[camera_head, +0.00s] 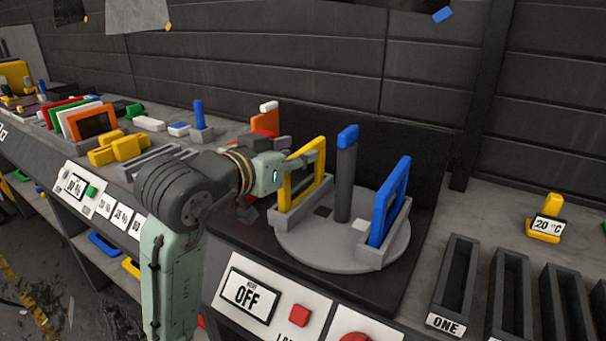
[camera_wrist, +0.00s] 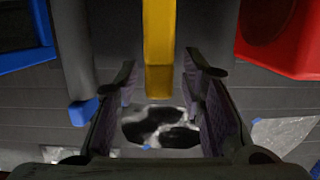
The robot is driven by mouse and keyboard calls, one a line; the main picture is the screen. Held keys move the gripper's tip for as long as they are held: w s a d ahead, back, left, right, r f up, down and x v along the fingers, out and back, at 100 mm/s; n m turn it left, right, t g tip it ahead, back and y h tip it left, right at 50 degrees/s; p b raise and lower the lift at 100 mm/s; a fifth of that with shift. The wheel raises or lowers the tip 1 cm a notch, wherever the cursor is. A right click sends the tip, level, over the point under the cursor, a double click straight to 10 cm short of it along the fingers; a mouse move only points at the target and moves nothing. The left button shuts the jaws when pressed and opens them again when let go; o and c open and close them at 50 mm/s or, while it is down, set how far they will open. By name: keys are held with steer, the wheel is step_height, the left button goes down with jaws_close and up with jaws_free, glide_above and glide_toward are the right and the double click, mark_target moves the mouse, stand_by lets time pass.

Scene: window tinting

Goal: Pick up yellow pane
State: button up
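The yellow pane (camera_head: 301,178) is a framed panel standing upright in a grey slot holder on the left of the round grey turntable (camera_head: 330,240). My gripper (camera_head: 306,161) is at the pane's upper part, reaching in from the left. In the wrist view my gripper (camera_wrist: 163,90) is open. The yellow pane (camera_wrist: 160,50) shows there as a bar between the two fingers, with a visible gap on each side. The fingers hide part of the pane in the head view.
A blue pane (camera_head: 389,202) stands on the turntable's right. A grey post with a blue top (camera_head: 346,170) rises mid-turntable. A red-orange pane (camera_head: 265,122) stands behind my arm. Empty dark slots (camera_head: 456,278) lie at right. Other coloured panes (camera_head: 93,122) stand at left.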

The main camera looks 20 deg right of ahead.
steer(key=x, duration=0.3)
steer(key=shift+w+d+f+p, duration=0.15)
steer(key=shift+d+p, duration=0.1)
steer(key=shift+p, duration=0.05)
jaws_close()
stand_by(0.8)
